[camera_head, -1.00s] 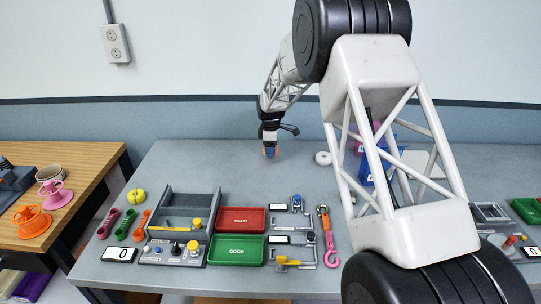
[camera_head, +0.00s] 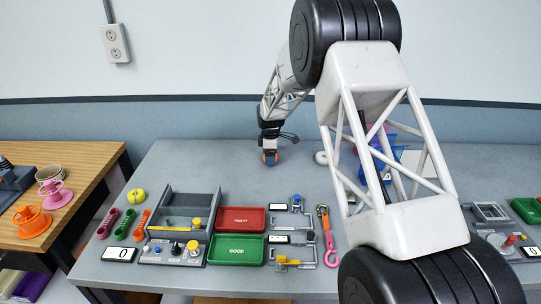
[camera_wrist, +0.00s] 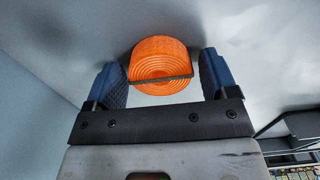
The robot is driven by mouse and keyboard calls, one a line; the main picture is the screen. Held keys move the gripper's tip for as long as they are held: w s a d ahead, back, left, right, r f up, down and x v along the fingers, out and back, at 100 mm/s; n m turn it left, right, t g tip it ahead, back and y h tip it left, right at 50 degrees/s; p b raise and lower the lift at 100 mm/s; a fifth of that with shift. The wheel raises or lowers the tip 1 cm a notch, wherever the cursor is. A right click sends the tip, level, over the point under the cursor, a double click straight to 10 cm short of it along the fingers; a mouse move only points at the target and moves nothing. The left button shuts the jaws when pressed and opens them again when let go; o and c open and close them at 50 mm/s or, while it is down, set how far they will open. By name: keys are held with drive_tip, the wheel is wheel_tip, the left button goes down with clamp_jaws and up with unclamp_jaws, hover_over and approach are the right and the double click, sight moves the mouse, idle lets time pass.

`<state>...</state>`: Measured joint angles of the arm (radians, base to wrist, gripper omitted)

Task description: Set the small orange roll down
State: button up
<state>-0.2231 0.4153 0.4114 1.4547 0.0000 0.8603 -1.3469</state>
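The small orange roll (camera_wrist: 160,62) is between the two blue finger pads of my gripper (camera_wrist: 163,72) in the wrist view, its coiled face turned to the camera. Whether the roll touches the table is hard to tell.
A white ring (camera_head: 321,158) lies just right of my gripper. A blue bin (camera_head: 380,165) stands behind my arm's lattice. Red (camera_head: 241,219) and green trays (camera_head: 236,248) and a grey divided box (camera_head: 178,208) stand nearer the front. The table left of my gripper is clear.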

drive_tip(key=shift+r, duration=0.1)
idle(0.3)
wheel_tip(320, 180, up, 12)
drive_tip(key=shift+r, duration=0.1)
idle(0.6)
idle(0.6)
drive_tip(key=s+d+r+m, duration=0.35)
drive_tip(key=s+r, duration=0.25)
drive_tip(key=s, duration=0.3)
drive_tip(key=s+d+r+m+t, duration=0.1)
drive_tip(key=s+d+r+m, duration=0.1)
drive_tip(key=s+d+r, duration=0.5)
drive_tip(key=s+d+r+m, duration=0.3)
drive_tip(key=s+r, duration=0.1)
drive_tip(key=s, duration=0.7)
drive_tip(key=s+d+f+m, duration=0.1)
drive_tip(key=s+d+m, duration=0.1)
drive_tip(key=s, duration=0.9)
drive_tip(key=s+d+f+m+t, duration=0.1)
drive_tip(key=s+d+m, duration=0.2)
drive_tip(key=s, duration=0.8)
drive_tip(key=s+d+f+m, duration=0.1)
drive_tip(key=s+m, duration=0.3)
drive_tip(key=s, duration=0.7)
drive_tip(key=shift+s+d+f+m+t, duration=0.1)
drive_tip(key=shift+s+d+m+t, duration=0.1)
drive_tip(key=shift+d, duration=0.15)
drive_tip(key=shift+s+d+f+m+t, duration=0.1)
drive_tip(key=shift+d+m, duration=0.05)
drive_tip(key=shift+d, duration=0.15)
